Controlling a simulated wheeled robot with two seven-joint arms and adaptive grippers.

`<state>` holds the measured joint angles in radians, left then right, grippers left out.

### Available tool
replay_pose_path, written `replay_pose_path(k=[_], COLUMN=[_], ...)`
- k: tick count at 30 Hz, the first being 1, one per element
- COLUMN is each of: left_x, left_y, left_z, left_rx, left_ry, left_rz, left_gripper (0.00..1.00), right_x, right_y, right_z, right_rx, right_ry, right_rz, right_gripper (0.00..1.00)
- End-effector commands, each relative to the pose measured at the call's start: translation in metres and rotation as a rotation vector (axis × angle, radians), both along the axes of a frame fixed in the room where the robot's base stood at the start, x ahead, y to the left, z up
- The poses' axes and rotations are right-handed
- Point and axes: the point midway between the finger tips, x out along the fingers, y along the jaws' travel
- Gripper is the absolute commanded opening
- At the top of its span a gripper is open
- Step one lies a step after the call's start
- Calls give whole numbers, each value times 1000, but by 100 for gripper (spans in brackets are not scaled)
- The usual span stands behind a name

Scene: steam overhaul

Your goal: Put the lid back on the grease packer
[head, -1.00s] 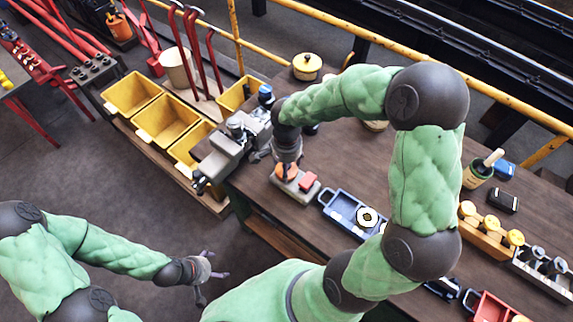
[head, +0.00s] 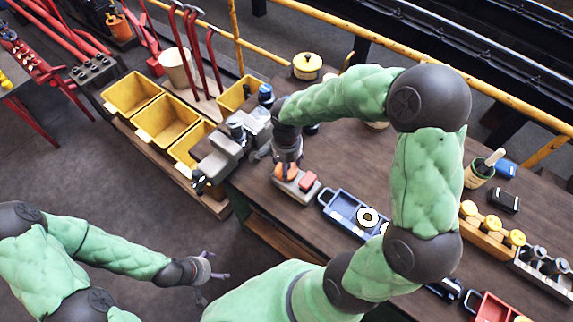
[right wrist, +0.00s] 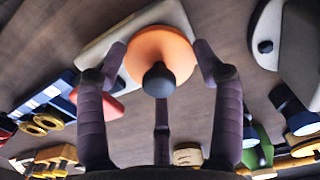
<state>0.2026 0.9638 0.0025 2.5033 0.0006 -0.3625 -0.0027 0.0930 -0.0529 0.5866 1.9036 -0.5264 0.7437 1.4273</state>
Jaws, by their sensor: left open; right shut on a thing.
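An orange round lid-like piece (right wrist: 178,48) with a dark knob sits between the fingers of my right gripper (right wrist: 162,66), which is shut on it. In the head view the orange piece (head: 285,171) shows below this gripper (head: 286,163), at the grey base (head: 292,191) with a red block (head: 308,179). The base also shows behind the piece in the right wrist view (right wrist: 107,46). I cannot tell whether the piece touches the base, nor which thing is the grease packer. My left gripper (head: 215,269) is open and empty, over the floor left of the bench.
A grey machine (head: 222,152) stands close left of the right gripper. A yellow pot (head: 306,67) stands at the back. Yellow bins (head: 133,94) are at the left. The bench (head: 335,150) has bare wood behind the tray.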

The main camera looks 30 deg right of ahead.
Motion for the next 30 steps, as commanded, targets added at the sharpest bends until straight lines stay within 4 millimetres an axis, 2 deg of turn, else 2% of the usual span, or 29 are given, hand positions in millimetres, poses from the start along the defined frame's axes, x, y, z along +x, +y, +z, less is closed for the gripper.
replay_pose_path(k=[8,9,11,20,21,30], left_x=[0,0,0,0,0,0], left_y=[0,0,0,0,0,0], left_z=[0,0,0,0,0,0], left_rx=[0,0,0,0,0,0], left_ry=[0,0,0,0,0,0], left_rz=[0,0,0,0,0,0], left_gripper=[84,84,84,84,84,84], right_x=[0,0,0,0,0,0], right_y=[0,0,0,0,0,0], right_z=[0,0,0,0,0,0], right_rx=[0,0,0,0,0,0], right_ry=[0,0,0,0,0,0], right_rz=[0,0,0,0,0,0], right_gripper=[35,76,93,95,100,100])
